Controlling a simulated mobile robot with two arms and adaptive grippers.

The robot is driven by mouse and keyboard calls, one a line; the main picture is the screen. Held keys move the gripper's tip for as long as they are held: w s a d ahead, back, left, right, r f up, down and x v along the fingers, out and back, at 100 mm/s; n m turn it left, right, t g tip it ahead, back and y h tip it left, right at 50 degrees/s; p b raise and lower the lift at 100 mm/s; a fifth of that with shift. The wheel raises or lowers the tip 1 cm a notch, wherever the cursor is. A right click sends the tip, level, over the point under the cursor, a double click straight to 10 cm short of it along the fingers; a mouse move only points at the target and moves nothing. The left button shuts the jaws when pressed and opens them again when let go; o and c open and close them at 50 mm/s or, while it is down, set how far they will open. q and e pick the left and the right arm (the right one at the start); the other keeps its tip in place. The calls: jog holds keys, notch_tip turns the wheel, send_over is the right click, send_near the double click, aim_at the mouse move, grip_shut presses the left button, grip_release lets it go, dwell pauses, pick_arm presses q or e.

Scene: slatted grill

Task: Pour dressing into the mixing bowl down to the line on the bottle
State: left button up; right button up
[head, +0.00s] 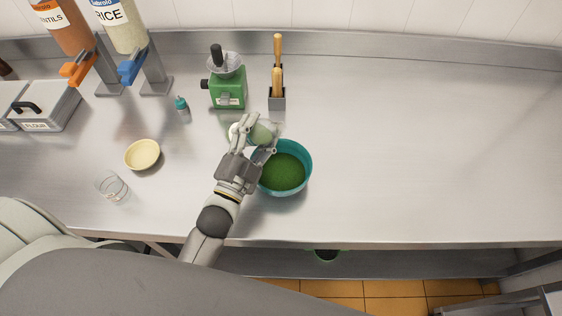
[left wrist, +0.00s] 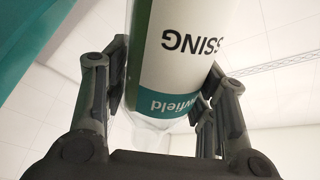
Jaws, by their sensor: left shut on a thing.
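My left gripper (head: 255,137) is shut around the dressing bottle (head: 264,131), just behind the teal mixing bowl (head: 308,164) and at its left rim. The bowl stands on the counter with green contents inside. In the left wrist view the fingers (left wrist: 165,85) grip both sides of the bottle (left wrist: 185,70). Its white label with a green band reads upside down there, with "SSING" visible. A clear part of the bottle shows below the label. The line and the liquid level cannot be made out, nor can any stream. My right gripper is not in view.
A green grinder (head: 228,92) and a holder with wooden-handled tools (head: 277,101) stand behind the bowl. A cream dish (head: 142,154), a glass (head: 112,187) and a small teal-topped item (head: 182,103) are left. The counter (head: 430,150) is clear at right.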

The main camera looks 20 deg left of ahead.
pick_arm(q)
jog(key=shift+s+r, duration=0.1)
jog(key=shift+s, duration=0.1)
jog(key=shift+w+a, duration=0.1)
jog(key=shift+w, duration=0.15)
jog(key=shift+s+m+b, duration=0.2)
jog(key=shift+m+b, duration=0.2)
jog(key=shift+w+f, duration=0.2)
jog(key=shift+s, duration=0.2)
jog(key=shift+w+a+m, duration=0.1)
jog(key=shift+w+m, duration=0.1)
jog(key=shift+m, duration=0.1)
jog(key=shift+s+b, duration=0.2)
jog(key=shift+b, duration=0.1)
jog(key=shift+w, duration=0.25)
jog(key=shift+s+m+h, duration=0.25)
jog(key=shift+m+h, duration=0.15)
